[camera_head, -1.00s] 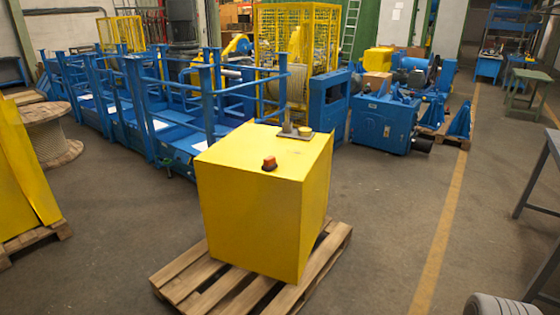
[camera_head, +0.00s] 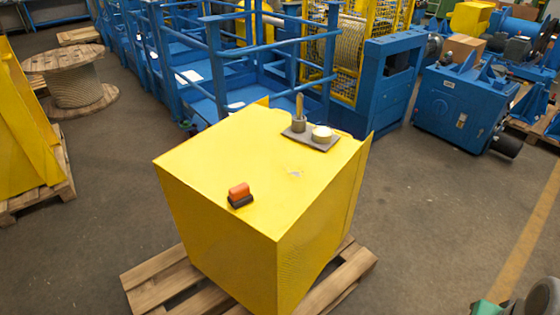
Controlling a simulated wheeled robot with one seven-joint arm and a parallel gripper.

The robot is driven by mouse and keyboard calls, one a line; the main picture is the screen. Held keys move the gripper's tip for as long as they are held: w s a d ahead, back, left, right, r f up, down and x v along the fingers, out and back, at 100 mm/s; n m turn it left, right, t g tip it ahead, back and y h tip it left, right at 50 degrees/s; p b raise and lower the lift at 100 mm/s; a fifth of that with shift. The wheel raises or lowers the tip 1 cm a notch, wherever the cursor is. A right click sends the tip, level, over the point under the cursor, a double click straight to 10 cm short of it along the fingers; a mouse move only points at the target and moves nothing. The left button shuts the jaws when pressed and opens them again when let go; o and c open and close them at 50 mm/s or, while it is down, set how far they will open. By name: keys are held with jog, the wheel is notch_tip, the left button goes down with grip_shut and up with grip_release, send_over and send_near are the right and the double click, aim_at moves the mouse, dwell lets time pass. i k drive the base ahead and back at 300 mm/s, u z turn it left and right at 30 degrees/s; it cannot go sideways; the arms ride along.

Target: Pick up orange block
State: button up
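The orange block (camera_head: 239,191) is small and sits on the top face of a large yellow box (camera_head: 215,235), close to its front edge. A dark strip shows along the block's lower side. My gripper is not clearly visible; only a grey and green shape (camera_head: 520,300) shows at the bottom right corner, and I cannot tell what part it is.
A grey plate (camera_head: 312,141) with a small cup and a round piece stands at the box top's back. The box rests on a wooden pallet (camera_head: 158,292). Blue machinery with railings (camera_head: 215,55) stands behind. A wooden spool (camera_head: 75,80) is at left.

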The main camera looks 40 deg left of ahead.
aim_at(240, 195)
jog(key=i, duration=1.85)
jog(key=u, duration=5.1)
jog(key=i, duration=1)
